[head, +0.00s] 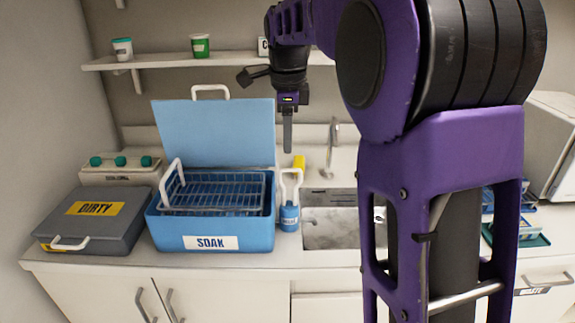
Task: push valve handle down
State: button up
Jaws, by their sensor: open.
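A small yellow handle (299,163) stands upright on white piping at the right side of the blue SOAK tub (209,226); I take it as the valve handle. A blue bottle-like part (290,216) sits below the piping. My gripper (288,140) points down, above and slightly left of the yellow handle in the picture. Its fingers show edge-on, overlapping; it is open and holds nothing. I see no contact with the handle, but the depth between them is hard to tell.
The tub's blue lid (215,138) stands open behind it, with a wire basket (215,190) inside. A grey DIRTY case (95,222) is left. A sink (337,232) and faucet (333,145) are right. A shelf (165,62) runs behind. My arm hides much of the right.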

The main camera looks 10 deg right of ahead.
aim_at(287, 169)
jog(key=f, duration=0.2)
jog(key=w+f, duration=0.1)
jog(key=f, duration=0.4)
jog(key=shift+w+d+f+b, duration=0.15)
jog(key=shift+w+f+b, duration=0.1)
jog(key=shift+b, duration=0.15)
grip_shut()
dwell(0.9)
